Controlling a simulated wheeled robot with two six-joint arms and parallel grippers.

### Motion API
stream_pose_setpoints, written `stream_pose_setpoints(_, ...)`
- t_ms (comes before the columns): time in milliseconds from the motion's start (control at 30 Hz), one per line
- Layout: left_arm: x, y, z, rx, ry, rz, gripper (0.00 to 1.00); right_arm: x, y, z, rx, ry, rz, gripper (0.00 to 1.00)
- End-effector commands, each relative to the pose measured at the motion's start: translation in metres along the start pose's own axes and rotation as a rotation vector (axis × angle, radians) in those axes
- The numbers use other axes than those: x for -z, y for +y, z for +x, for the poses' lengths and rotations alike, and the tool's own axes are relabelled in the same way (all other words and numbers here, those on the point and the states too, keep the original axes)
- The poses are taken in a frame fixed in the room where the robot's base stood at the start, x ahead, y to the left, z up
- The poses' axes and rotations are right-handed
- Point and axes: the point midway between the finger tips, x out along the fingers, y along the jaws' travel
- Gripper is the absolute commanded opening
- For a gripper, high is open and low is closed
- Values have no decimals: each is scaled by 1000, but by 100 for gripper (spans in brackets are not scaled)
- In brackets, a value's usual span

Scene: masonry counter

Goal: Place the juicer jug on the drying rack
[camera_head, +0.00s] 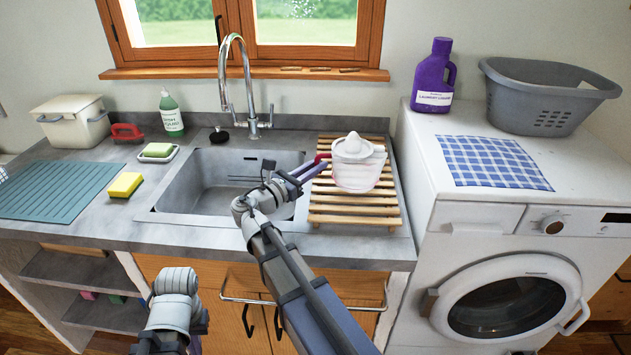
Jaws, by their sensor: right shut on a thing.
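The juicer jug (357,175) is a clear, pinkish jug with a white juicer top. It is upright at the drying rack (355,216), a wooden slatted rack on the counter right of the sink. I cannot tell whether its base touches the slats. My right gripper (318,163) reaches in from the left of the jug and is shut on its red handle. My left gripper (197,343) is low in front of the counter, at the bottom of the view, mostly hidden by its own arm; its jaws cannot be made out.
The sink (220,180) with its tall tap (240,90) lies left of the rack. A washing machine (480,215) stands at the right, bearing a purple detergent bottle (433,77), a checked cloth (492,162) and a grey basket (545,95). The rack's front slats are bare.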

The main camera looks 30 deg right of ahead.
Motion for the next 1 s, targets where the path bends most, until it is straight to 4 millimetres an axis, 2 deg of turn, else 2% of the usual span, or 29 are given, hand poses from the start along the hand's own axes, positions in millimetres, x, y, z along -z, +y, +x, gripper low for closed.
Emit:
stream_pose_setpoints(33, 0, 1, 9, 0, 0, 0, 0, 9, 0, -1, 0, -1, -1, 0)
stream_pose_setpoints(233, 2, 3, 34, 0, 0, 0, 0, 33, 0, -3, 0, -1, -1, 0)
stream_pose_setpoints(667, 2, 4, 37, 0, 0, 0, 0, 37, 0, -3, 0, -1, -1, 0)
stream_pose_setpoints(700, 2, 4, 37, 0, 0, 0, 0, 37, 0, -3, 0, 0, 0, 18)
stream_pose_setpoints(933, 2, 3, 36, 0, 0, 0, 0, 36, 0, -3, 0, 0, 0, 43)
stream_pose_setpoints(1000, 2, 3, 36, 0, 0, 0, 0, 36, 0, -3, 0, 0, 0, 46)
